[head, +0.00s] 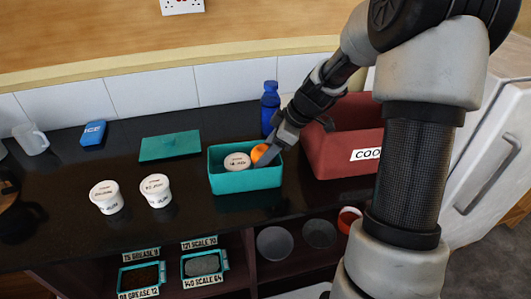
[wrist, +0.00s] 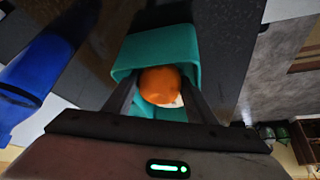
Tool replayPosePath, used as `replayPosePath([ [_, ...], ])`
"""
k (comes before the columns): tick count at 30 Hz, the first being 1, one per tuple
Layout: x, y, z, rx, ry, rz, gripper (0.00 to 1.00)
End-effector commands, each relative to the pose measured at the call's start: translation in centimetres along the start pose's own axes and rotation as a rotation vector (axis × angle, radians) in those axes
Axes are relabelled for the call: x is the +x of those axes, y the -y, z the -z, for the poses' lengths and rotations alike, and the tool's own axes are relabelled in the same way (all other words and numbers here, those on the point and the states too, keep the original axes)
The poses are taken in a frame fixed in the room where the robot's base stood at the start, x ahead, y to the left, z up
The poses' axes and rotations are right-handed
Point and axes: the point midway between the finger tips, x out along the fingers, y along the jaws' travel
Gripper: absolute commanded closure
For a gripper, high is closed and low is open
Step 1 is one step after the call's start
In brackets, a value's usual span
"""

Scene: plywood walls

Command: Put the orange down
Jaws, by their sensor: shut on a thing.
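The orange (head: 259,152) is at the right end of the teal bin on the dark counter. It also shows in the wrist view (wrist: 161,86). My gripper (head: 265,160) reaches into the bin from the upper right and is shut on the orange, with one finger on each side of it in the wrist view (wrist: 160,95). The teal bin (head: 246,181) also holds a white lidded tub (head: 237,162) to the left of the orange. The bin's front wall hides whether the orange touches the bin floor.
A blue bottle (head: 270,105) stands close behind the bin. A red cooler box (head: 345,150) stands to its right. Two white tubs (head: 106,197) (head: 156,190) stand to the left.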

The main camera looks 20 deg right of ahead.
Motion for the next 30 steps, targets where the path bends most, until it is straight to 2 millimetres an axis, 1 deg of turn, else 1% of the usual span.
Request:
replayPosePath([
  [11,0.8,0.0,-0.5,0.000,0.000,0.000,0.75],
  [14,0.8,0.0,-0.4,0.000,0.000,0.000,0.75],
  [15,0.8,0.0,-0.5,0.000,0.000,0.001,0.47],
  [16,0.8,0.0,-0.5,0.000,0.000,0.001,0.42],
  [25,0.6,0.0,-0.3,0.000,0.000,0.001,0.41],
  [30,-0.8,0.0,0.5,0.000,0.000,0.001,0.41],
])
